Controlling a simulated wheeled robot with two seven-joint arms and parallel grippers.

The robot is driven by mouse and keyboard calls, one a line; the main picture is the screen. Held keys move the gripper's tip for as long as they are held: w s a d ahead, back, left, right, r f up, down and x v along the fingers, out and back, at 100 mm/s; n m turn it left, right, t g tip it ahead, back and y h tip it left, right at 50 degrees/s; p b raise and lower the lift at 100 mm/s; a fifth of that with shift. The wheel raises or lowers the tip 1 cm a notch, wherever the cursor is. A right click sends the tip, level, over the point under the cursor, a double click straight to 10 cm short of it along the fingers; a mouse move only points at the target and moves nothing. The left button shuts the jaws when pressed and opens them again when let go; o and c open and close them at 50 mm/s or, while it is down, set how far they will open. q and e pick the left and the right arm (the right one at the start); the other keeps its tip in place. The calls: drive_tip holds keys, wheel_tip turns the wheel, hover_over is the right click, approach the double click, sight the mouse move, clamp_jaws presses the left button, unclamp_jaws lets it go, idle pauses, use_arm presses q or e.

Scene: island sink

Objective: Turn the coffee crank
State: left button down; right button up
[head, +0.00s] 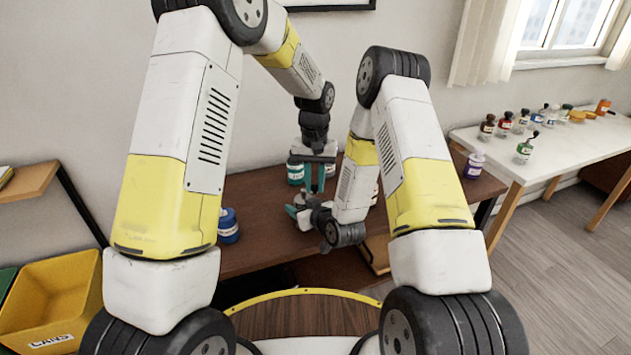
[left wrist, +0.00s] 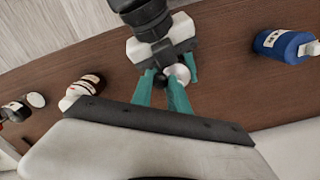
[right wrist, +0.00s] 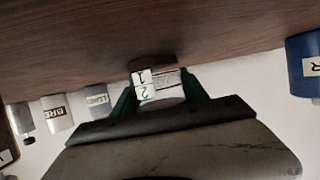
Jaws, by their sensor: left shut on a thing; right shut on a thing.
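The coffee grinder is mostly hidden by my arms and grippers on the dark brown table (head: 265,190). My left gripper (head: 314,188) points straight down in the head view, above my right gripper (head: 298,213). In the left wrist view, a pale round part (left wrist: 178,74) shows by the left fingertips, with a small dark piece beside it. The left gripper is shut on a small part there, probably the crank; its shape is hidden. In the right wrist view, my right gripper is shut around a white labelled body (right wrist: 157,84) marked 1 and 2. The right gripper comes in low from the side.
A purple-labelled jar (head: 474,166) stands at the table's right end. A white table (head: 560,140) with several bottles is at right. A yellow bin (head: 50,300) is at lower left.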

sight(314, 186)
use_arm(q)
drive_tip(key=m, duration=0.2)
drive_tip(key=shift+s+a+m, duration=0.2)
drive_tip(key=shift+s+m, duration=0.1)
drive_tip(key=c, duration=1.3)
unclamp_jaws()
drive_tip(key=shift+o, duration=0.2)
drive_tip(key=shift+r, duration=0.1)
wheel_tip(314, 186, up, 12)
